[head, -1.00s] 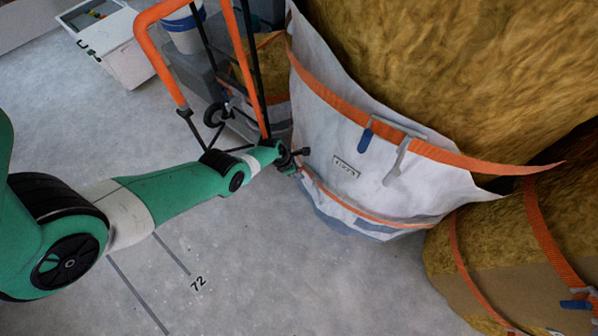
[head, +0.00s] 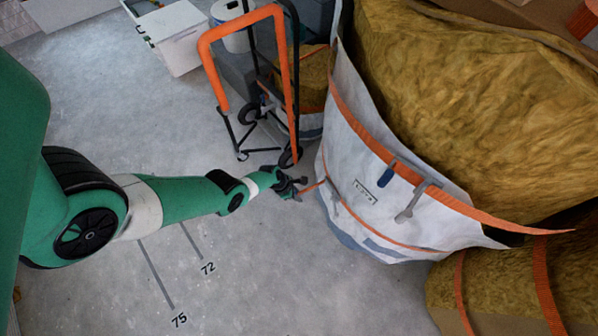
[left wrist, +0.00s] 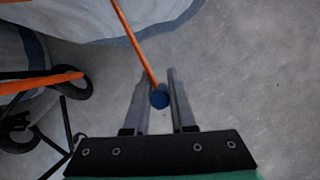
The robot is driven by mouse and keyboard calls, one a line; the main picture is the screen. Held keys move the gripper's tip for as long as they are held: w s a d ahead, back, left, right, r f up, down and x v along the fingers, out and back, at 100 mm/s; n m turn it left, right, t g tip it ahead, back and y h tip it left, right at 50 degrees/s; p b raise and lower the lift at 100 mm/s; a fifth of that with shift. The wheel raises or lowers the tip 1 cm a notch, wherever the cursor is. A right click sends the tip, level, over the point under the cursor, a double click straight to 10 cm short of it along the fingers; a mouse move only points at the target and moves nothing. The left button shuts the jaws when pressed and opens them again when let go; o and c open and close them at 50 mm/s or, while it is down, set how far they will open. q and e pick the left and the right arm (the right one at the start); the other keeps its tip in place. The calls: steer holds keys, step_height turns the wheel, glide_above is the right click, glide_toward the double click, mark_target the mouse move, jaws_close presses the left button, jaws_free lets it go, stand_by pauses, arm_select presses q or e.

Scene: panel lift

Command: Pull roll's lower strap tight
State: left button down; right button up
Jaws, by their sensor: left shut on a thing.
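The roll of yellow insulation in a white wrap (head: 350,165) stands right of centre in the head view. Its orange lower strap (head: 380,234) runs along the wrap near the bottom. The strap's free end stretches out left from the wrap to my left gripper (head: 300,188), which is a short way from the roll. In the left wrist view, the strap (left wrist: 137,40) comes straight down between the fingers of my left gripper (left wrist: 156,80). A blue tab (left wrist: 159,99) sits at its end between the fingers, which are shut on it. My right gripper is out of view.
An orange-and-black hand truck (head: 290,80) stands just behind my left gripper. A white bin (head: 175,35) is at the back left. Another strapped insulation roll (head: 500,285) lies at the lower right. The grey floor (head: 300,270) in front is clear.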

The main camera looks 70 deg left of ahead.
arm_select(q)
steer(key=shift+s+d+f, duration=0.15)
steer(key=shift+s+d, duration=0.05)
steer(key=shift+s, duration=0.2)
steer(key=c, duration=1.2)
jaws_free()
steer(key=o, duration=0.4)
steer(key=shift+s+d+f, duration=0.1)
steer(key=shift+s, duration=0.45)
steer(key=shift+o, duration=0.2)
steer(key=shift+w, duration=0.35)
steer(key=p+v, duration=1.1)
steer(key=shift+s+r, duration=0.15)
steer(key=shift+r, duration=0.2)
